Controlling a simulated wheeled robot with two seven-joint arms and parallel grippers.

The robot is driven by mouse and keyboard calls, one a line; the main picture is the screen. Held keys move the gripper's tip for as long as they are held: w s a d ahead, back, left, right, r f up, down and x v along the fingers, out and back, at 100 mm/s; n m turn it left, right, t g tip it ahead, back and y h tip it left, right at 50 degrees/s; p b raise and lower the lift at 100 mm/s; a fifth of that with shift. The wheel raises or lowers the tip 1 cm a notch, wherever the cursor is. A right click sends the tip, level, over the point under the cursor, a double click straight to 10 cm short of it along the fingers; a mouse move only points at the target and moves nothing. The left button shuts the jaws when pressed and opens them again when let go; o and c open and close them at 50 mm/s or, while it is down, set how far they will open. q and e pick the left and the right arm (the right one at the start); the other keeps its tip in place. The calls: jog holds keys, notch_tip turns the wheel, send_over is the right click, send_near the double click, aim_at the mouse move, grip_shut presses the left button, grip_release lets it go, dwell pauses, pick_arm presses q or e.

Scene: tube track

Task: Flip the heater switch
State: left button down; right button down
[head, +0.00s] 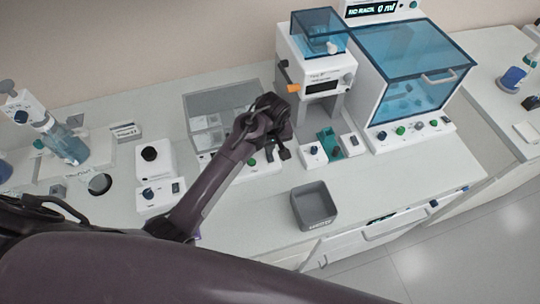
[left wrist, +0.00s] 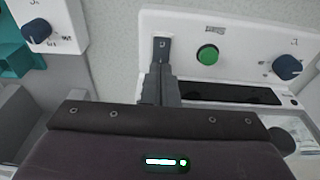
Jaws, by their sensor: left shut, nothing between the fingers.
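A white control panel with a dark rocker switch (left wrist: 161,48), a green button (left wrist: 207,54) and a blue knob (left wrist: 288,67) fills the top of the left wrist view. I cannot read a heater label. My left gripper (left wrist: 162,72) is shut and empty, its fingertips at the near end of the dark switch; whether they touch it I cannot tell. In the head view the left gripper (head: 281,152) is over the right end of this panel, in front of the grey clear-lidded box (head: 222,103). The panel's green button (head: 251,162) shows beside it. My right gripper is not in view.
To the right stand a small white knob box (head: 314,154), a teal rack (head: 329,142) and a blue-windowed cabinet (head: 410,75). A grey bin (head: 314,206) is at the front.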

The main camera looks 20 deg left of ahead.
pick_arm(q)
jog(key=shift+f, duration=0.35)
jog(key=shift+f, duration=0.4)
notch_tip(320, 180, up, 3)
jog(key=shift+f+p, duration=0.15)
jog(key=shift+p, duration=0.65)
jog(key=shift+r, duration=2.25)
